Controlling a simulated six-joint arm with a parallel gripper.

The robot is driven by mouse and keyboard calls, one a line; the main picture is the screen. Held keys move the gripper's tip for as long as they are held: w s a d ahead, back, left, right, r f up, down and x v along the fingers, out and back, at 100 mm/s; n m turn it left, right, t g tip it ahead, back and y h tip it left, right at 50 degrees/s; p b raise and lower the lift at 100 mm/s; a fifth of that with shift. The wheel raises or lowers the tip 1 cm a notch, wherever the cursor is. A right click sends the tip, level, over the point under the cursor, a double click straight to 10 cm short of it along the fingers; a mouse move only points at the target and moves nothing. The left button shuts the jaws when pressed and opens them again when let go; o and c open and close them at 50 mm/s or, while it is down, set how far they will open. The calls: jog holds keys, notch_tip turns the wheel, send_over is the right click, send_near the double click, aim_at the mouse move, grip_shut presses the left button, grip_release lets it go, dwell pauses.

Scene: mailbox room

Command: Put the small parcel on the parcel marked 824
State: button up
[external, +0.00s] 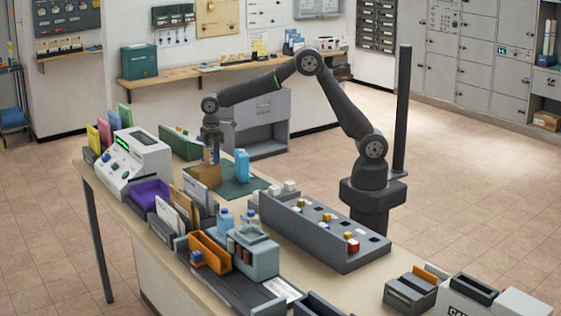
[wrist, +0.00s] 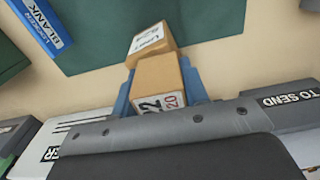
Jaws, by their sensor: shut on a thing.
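In the external view my gripper (external: 211,154) points down over the left end of the green mat (external: 238,188). A brown parcel (external: 203,178) is directly below it. In the wrist view the blue fingers of my gripper (wrist: 158,88) are shut on a small brown parcel (wrist: 158,72) with a label partly reading "22" and "20". Another brown surface with a white label (wrist: 148,38) shows just beyond it. I cannot tell whether it touches the held parcel. No number 824 is readable.
A white label machine (external: 136,162) is on the left, a purple tray (external: 150,194) in front. A long grey sorter (external: 318,232) is on the right. Part of the mat is bare.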

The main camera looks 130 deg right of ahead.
jog(key=o, duration=1)
notch_tip(320, 180, up, 12)
jog(key=shift+r, duration=0.1)
